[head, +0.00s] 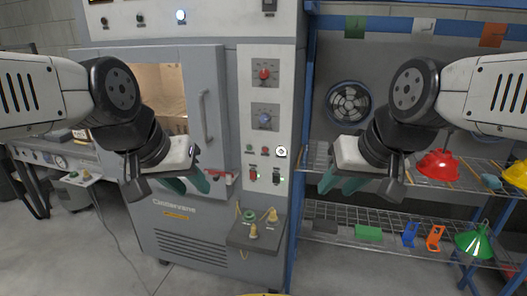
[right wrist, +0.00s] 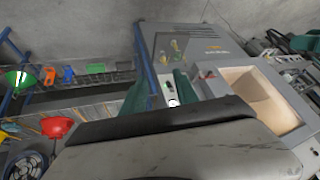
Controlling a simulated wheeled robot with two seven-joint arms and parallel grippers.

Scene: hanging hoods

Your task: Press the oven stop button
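The grey oven (head: 225,150) stands ahead in the head view, with a light control panel on its right side. The panel has a red round control (head: 264,74), a blue one (head: 264,118), a small green button (head: 249,148), a small red button (head: 264,149), a white round button with a dark centre (head: 281,152) and two lower switches. I cannot read which is the stop button. My left gripper (head: 190,183) is in front of the oven door, seemingly open and empty. My right gripper (head: 340,182) is open and empty, right of the panel; its teal fingers are apart in the right wrist view (right wrist: 158,98).
The oven door's handle (head: 206,117) and a low ledge (head: 254,232) with knobs stick out from the front. A blue-framed wire shelf (head: 400,240) at right holds a red hood (head: 437,165), a green funnel (head: 474,242) and small parts. A fan (head: 348,102) is behind.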

